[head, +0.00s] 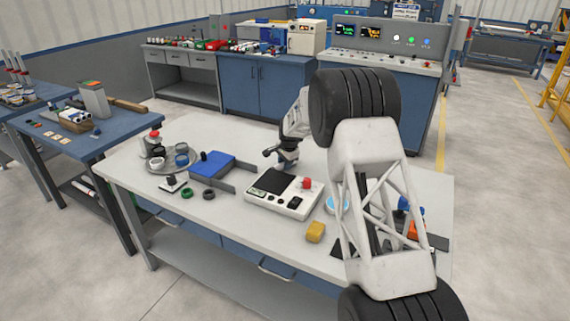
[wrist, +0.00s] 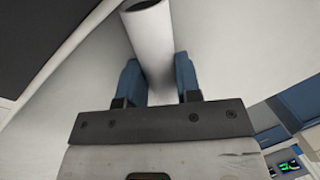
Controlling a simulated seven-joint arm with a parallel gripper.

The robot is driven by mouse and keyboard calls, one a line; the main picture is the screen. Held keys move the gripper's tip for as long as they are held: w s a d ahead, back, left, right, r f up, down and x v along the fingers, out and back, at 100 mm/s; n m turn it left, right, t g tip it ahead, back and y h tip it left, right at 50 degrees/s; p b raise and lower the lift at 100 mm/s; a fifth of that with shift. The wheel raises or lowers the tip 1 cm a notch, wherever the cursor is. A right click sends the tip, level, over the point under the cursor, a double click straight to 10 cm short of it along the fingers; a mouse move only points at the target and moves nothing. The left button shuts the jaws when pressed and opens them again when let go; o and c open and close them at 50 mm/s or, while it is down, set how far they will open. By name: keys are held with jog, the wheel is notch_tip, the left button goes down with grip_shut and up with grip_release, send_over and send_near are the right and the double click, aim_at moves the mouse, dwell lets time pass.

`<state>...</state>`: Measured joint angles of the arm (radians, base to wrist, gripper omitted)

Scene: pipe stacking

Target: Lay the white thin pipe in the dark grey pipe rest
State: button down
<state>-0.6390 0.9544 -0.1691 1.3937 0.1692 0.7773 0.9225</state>
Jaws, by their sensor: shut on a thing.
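The white thin pipe (wrist: 156,45) is between the two blue fingers of my gripper (wrist: 157,78) in the wrist view. The gripper is shut on it, and the pipe's dark open end points to the top of that view. In the head view my gripper (head: 283,158) is small and dark, over the table behind the white control box. I cannot make out the pipe there. I cannot clearly identify the dark grey pipe rest; dark grey bars (head: 372,224) show partly behind my arm at the table's right side.
A white control box (head: 284,205) with a dark panel stands mid-table. Left of it are a blue box (head: 212,165) and a round tray (head: 171,168) with several rings. A yellow block (head: 315,232) lies near the front edge. My arm hides much of the right side.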

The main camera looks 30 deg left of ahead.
jog(key=c, duration=0.8)
grip_release()
jog(key=shift+f, duration=0.1)
jog(key=v, duration=1.2)
dwell(0.4)
